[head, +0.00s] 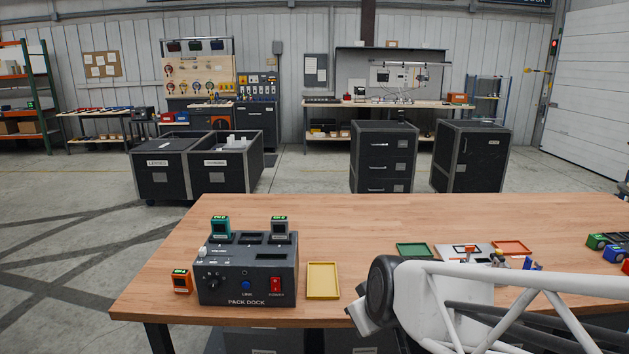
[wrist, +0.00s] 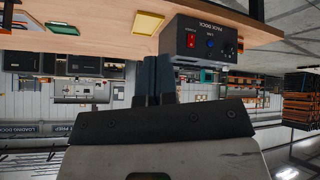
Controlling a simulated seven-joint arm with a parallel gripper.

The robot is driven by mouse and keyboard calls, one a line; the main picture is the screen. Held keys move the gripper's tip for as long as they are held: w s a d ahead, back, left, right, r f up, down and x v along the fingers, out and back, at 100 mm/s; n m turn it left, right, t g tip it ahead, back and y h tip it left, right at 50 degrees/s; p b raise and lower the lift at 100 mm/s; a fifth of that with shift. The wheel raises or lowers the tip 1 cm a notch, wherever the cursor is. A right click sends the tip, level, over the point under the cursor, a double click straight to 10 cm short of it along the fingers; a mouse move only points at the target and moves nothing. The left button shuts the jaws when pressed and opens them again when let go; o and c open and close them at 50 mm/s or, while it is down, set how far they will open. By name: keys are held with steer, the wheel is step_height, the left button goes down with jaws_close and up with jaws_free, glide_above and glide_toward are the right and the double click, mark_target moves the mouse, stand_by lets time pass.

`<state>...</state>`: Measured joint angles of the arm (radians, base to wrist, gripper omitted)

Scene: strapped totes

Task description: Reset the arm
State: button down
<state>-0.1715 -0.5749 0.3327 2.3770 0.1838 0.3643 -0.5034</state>
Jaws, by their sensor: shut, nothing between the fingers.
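My arm (head: 470,285) is white with a dark round joint and reaches in from the lower right of the head view, in front of the table's near edge. My gripper (wrist: 157,62) shows in the wrist view as two dark fingers close together, shut and empty. The wrist picture is upside down. Past the fingers stands the grey PACK DOCK box (wrist: 200,42). In the head view the PACK DOCK (head: 248,272) stands on the wooden table, to the left of my arm. Where the fingertips are in the head view is unclear.
A yellow tray (head: 323,281), green tray (head: 413,250) and red-orange tray (head: 511,247) lie on the table (head: 350,215). The table's back is clear.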

steer(key=s+d+r+m+g+h, duration=0.1)
steer(key=s+d+m+g, duration=0.1)
steer(key=s, duration=0.5)
steer(key=s+d+r+m+g+h, duration=0.1)
steer(key=s+d+m+g, duration=0.1)
steer(key=s+d+m, duration=0.2)
steer(key=s+d, duration=0.3)
steer(key=shift+r+g, duration=0.25)
steer(key=shift+g, duration=0.05)
stand_by(0.3)
